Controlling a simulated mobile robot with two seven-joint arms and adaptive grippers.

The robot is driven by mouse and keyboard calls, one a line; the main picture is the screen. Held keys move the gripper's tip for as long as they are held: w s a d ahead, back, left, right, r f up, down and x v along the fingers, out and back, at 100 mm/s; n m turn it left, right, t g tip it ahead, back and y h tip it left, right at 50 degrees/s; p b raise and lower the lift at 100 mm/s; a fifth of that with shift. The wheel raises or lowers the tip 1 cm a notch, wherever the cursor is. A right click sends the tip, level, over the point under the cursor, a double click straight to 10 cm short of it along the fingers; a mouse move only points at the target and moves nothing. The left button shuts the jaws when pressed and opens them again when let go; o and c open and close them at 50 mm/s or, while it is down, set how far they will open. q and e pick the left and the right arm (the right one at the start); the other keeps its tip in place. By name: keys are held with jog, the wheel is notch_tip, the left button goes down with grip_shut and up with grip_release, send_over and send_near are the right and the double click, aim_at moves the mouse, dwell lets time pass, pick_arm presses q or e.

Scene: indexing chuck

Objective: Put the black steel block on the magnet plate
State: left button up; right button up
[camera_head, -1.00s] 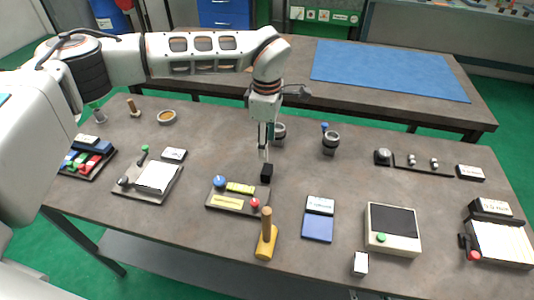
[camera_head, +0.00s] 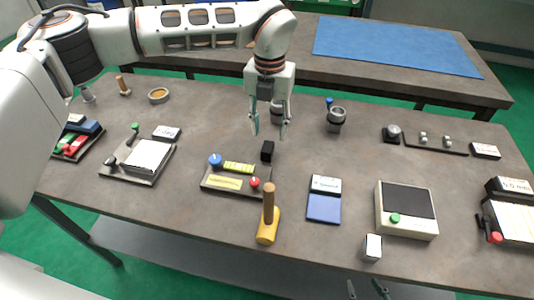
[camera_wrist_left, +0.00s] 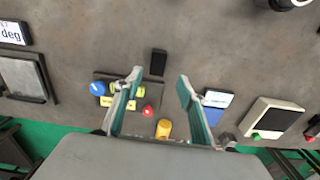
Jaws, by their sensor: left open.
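The black steel block (camera_head: 267,151) stands on the bare table, just behind the control panel with blue and red knobs. My left gripper (camera_head: 269,134) is open and empty, with its fingers pointing down above the block. In the left wrist view the block (camera_wrist_left: 158,62) shows slightly beyond the gap between the fingertips (camera_wrist_left: 160,75); nothing is between them. A grey plate (camera_head: 148,156) on a dark base with knobs lies to the left. A pale plate (camera_head: 515,222) with a red knob lies far right. I cannot tell which is the magnet plate. My right gripper's fingertips (camera_head: 367,289) show apart at the bottom edge.
The control panel (camera_head: 213,189), a yellow-based wooden-handled tool (camera_head: 268,231) and a blue pad (camera_head: 323,208) lie in front of the block. A cream device (camera_head: 407,222) stands right. The table left of the block is fairly clear.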

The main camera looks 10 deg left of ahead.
aim_at(268, 147)
pick_arm(q)
jog(key=shift+f, duration=0.95)
jog(key=f, duration=0.6)
jog(key=shift+w+a+b, duration=0.2)
jog(key=shift+a+b, duration=0.05)
jog(key=shift+b, duration=0.05)
jog(key=shift+r, duration=0.1)
grip_shut()
